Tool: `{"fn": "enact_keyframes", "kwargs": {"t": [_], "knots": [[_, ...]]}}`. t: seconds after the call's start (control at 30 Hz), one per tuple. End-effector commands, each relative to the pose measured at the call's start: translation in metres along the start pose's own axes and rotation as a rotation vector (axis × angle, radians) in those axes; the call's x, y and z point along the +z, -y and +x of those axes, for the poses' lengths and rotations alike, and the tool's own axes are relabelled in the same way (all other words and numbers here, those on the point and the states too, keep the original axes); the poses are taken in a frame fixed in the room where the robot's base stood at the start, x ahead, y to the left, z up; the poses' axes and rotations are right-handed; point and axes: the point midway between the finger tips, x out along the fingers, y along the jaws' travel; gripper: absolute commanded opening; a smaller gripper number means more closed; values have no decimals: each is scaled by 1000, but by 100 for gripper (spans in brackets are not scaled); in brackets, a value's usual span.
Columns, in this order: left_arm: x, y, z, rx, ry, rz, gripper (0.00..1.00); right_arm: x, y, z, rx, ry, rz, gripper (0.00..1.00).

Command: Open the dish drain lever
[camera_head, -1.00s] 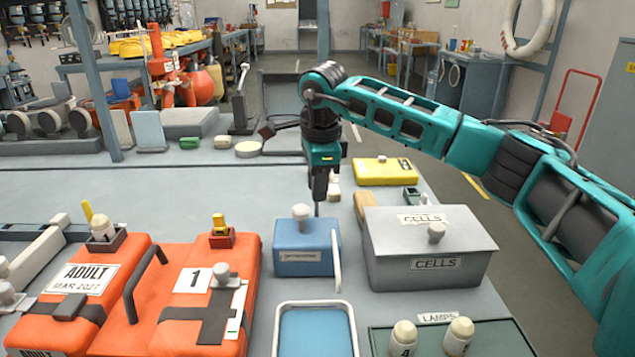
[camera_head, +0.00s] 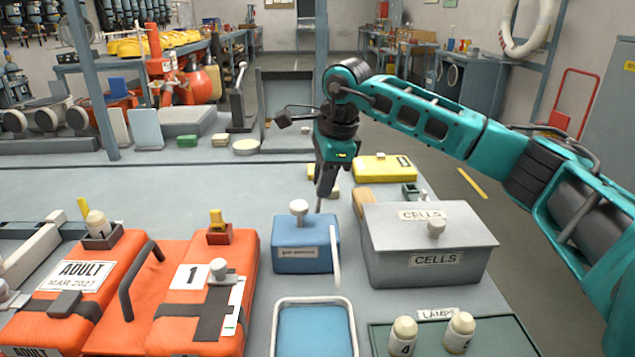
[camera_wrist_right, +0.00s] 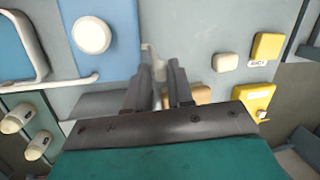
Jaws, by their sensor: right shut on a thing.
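The dish (camera_head: 315,335) is a blue basin with a white rim at the bottom centre of the head view. A thin white bar (camera_head: 335,252), which looks like its drain lever, runs along the right side of a blue box (camera_head: 306,255). The bar also shows at the left of the right wrist view (camera_wrist_right: 50,85). My right gripper (camera_head: 319,208) points down just behind the blue box, apart from the bar. In the right wrist view its fingers (camera_wrist_right: 161,78) are close together on a small pale thing (camera_wrist_right: 157,64), blurred and mostly hidden. My left gripper is not in view.
A grey CELLS box (camera_head: 430,250) stands right of the bar. Orange ADULT cases (camera_head: 130,300) fill the left front. Behind are a yellow case (camera_head: 386,168) and a brown piece (camera_head: 363,200).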

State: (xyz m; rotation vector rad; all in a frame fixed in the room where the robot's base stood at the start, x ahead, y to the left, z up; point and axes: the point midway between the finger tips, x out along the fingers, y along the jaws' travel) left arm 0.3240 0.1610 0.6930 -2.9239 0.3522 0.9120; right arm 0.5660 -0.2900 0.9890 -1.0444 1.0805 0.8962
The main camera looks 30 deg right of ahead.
Motion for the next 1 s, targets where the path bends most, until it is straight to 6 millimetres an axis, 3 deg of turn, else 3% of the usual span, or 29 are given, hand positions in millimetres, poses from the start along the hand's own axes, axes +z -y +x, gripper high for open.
{"fn": "enact_keyframes", "kwargs": {"t": [0.5, 1.0], "knots": [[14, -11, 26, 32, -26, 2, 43, -38, -10, 10, -72, 352, 70, 0], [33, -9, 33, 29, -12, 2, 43, -48, -12, 10, -96, 470, 90, 0]]}}
